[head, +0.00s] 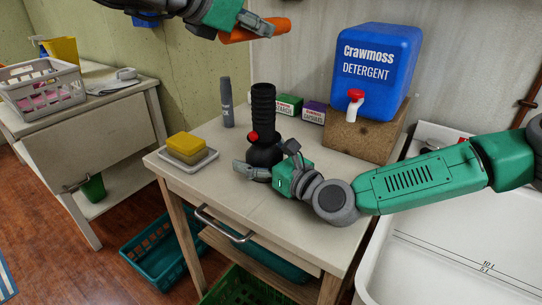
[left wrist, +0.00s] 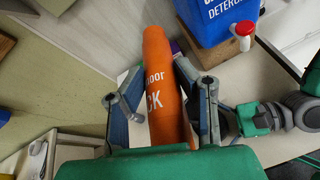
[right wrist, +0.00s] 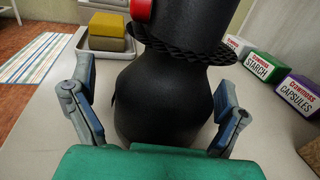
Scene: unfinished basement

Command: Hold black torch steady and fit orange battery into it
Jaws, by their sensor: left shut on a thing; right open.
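The black torch (head: 263,108) stands upright on the table, with a ribbed upper part, a red button and a wide base. My right gripper (head: 265,168) is low at the torch's base, open, with its fingers on either side of the base. In the right wrist view the torch base (right wrist: 165,100) fills the space between the fingers; I cannot tell whether they touch it. My left gripper (head: 250,27) is shut on the orange battery (head: 262,30), held tilted in the air above the torch. The battery's white lettering shows in the left wrist view (left wrist: 160,90).
A blue detergent container (head: 378,70) stands on a wooden block (head: 360,135) at the back right. Small boxes (head: 289,104) and a grey marker (head: 227,102) stand behind the torch. A yellow sponge (head: 187,146) lies on a tray at left. A white sink (head: 450,240) is at right.

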